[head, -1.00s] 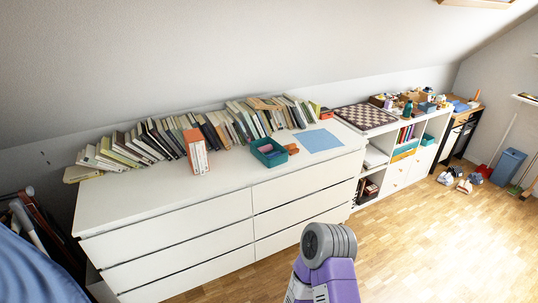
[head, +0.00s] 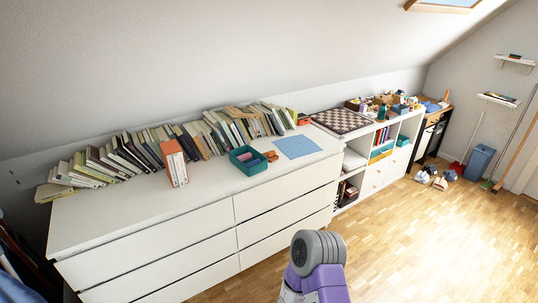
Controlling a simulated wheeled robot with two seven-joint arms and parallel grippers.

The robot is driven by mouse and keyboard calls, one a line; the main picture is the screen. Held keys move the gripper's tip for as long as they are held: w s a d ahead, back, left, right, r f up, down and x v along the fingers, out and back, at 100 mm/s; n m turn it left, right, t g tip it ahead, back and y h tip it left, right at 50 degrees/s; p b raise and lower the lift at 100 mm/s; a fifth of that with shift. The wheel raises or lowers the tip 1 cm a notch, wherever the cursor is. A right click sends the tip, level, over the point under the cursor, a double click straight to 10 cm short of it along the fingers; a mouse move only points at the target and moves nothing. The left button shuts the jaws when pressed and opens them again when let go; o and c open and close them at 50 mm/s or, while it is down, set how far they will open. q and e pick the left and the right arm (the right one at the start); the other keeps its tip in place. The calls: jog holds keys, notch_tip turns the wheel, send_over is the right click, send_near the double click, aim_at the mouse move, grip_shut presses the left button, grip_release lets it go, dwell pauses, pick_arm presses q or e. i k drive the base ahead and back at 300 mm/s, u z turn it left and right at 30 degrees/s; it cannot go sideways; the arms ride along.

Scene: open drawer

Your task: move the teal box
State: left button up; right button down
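The teal box (head: 239,166) is a small open-topped tray on top of the white dresser (head: 120,212), near its right half. A pinkish-red thing lies inside it. An orange-brown object (head: 271,156) lies just to its right, and a flat blue sheet (head: 299,147) lies further right. Neither of my grippers shows in the head view. Only a purple and grey part of my arm shows at the bottom, in front of the dresser and well apart from the box.
A long row of books (head: 130,150) stands along the wall at the back of the dresser. An orange-spined book stack (head: 174,163) stands forward of it. A white shelf unit with a chessboard (head: 342,120) adjoins on the right. Wooden floor (head: 420,240) is clear at lower right.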

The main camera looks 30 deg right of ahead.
aim_at(251, 170)
jog(key=z, duration=2.25)
jog(key=i, duration=3.35)
jog(key=u, duration=2.9)
